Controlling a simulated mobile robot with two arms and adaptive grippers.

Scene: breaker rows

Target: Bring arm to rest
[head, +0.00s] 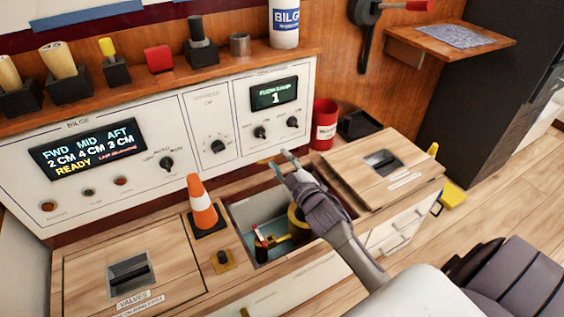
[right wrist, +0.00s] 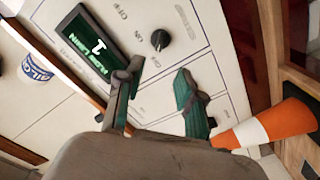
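My right gripper (head: 286,163) is above the open bilge well (head: 240,213) in the counter, in front of the white control panel (head: 215,110). Its two fingers are apart with nothing between them. The right wrist view shows the same open fingers (right wrist: 158,100) facing the panel, with a knob (right wrist: 160,40) and the small green display (right wrist: 85,38) beyond them. My right arm (head: 350,245) reaches in from the lower right. My left gripper is not in view.
An orange-and-white cone (head: 201,205) stands left of the well, and it also shows in the right wrist view (right wrist: 270,124). A wooden hatch lid (head: 350,175) lies right of the well. A red cup (head: 323,125) stands behind. Yellow and red parts (head: 266,240) sit inside the well.

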